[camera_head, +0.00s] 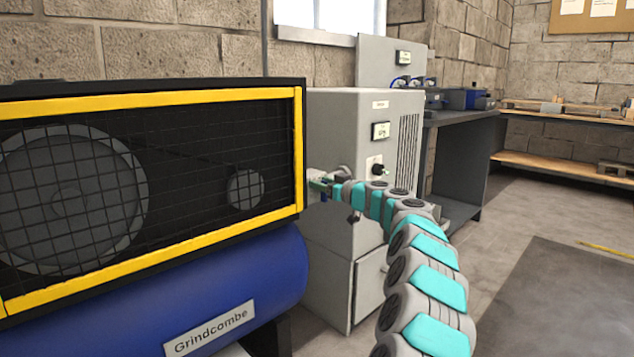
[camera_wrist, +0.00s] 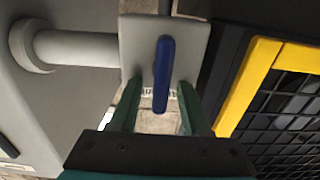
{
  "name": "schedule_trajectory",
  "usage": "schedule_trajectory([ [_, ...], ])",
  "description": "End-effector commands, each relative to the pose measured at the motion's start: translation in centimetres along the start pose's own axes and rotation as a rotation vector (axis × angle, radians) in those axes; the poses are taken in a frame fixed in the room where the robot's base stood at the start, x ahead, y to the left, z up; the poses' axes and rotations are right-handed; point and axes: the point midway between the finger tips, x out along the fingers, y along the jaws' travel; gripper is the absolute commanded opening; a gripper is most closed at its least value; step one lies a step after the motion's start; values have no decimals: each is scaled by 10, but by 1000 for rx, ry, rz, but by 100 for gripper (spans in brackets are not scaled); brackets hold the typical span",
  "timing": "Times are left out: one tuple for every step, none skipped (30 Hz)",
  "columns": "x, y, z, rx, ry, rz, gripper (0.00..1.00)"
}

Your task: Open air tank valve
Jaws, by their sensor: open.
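In the wrist view, a blue valve lever (camera_wrist: 163,62) stands in front of a pale plate (camera_wrist: 138,50), its long side upright in the picture. My gripper (camera_wrist: 158,92) is open, its two green fingers on either side of the lever's lower part. I cannot tell whether either finger touches it. In the head view, my gripper (camera_head: 318,187) is at the right end of the compressor, between it and the grey cabinet. The blue air tank (camera_head: 215,285) lies under the compressor's guard. The lever cannot be made out in the head view.
A yellow-framed mesh guard (camera_head: 150,95) stands close beside my gripper. A grey cabinet (camera_head: 340,140) with a dark knob is just behind my wrist. A pale pipe (camera_wrist: 80,50) runs left from the plate. Open floor (camera_head: 545,230) lies at the right.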

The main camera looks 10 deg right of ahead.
Motion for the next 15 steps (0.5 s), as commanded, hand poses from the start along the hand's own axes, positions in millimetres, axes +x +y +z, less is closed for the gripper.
schedule_trajectory([
  [0, 0, 0, 0, 0, 0, 46],
  [0, 0, 0, 0, 0, 0, 46],
  [0, 0, 0, 0, 0, 0, 46],
  [0, 0, 0, 0, 0, 0, 46],
  [0, 0, 0, 0, 0, 0, 46],
  [0, 0, 0, 0, 1, 1, 45],
  [0, 0, 0, 0, 0, 1, 42],
  [0, 0, 0, 0, 0, 0, 39],
  [0, 0, 0, 0, 0, 0, 34],
  [0, 0, 0, 0, 0, 1, 31],
  [0, 0, 0, 0, 0, 1, 27],
  [0, 0, 0, 0, 0, 1, 23],
  [0, 0, 0, 0, 0, 1, 20],
  [0, 0, 0, 0, 0, 1, 16],
  [0, 0, 0, 0, 0, 1, 12],
])
